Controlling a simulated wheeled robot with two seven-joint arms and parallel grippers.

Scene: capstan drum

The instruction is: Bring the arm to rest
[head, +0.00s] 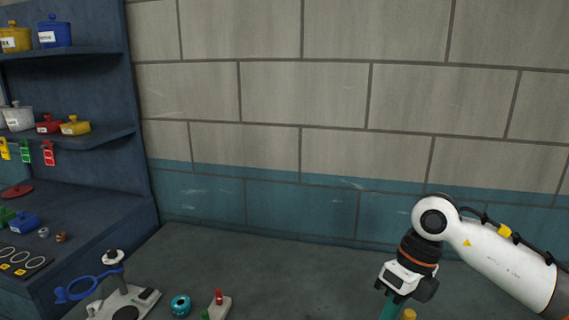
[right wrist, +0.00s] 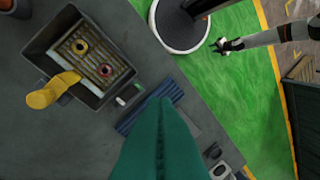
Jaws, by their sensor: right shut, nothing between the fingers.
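My right arm enters the head view from the right. Its white elbow is raised, and the dark wrist points down to the bottom edge. My right gripper (head: 389,308) has teal fingers, cut off by the frame's lower edge. In the right wrist view, the teal fingers of my right gripper (right wrist: 160,105) lie together, shut, with nothing seen between them. They appear over a dark blue ribbed piece (right wrist: 135,122) on the grey worktop; whether they touch it I cannot tell. I make out no capstan drum for certain. My left gripper is not in the head view.
A blue-handled device on a pale base (head: 122,302), a teal ring (head: 180,305) and a block with red and green pegs (head: 219,308) stand lower left. Blue shelves (head: 95,90) line the left. A grey tray (right wrist: 42,47) holds a slatted board. Worktop near the wall is clear.

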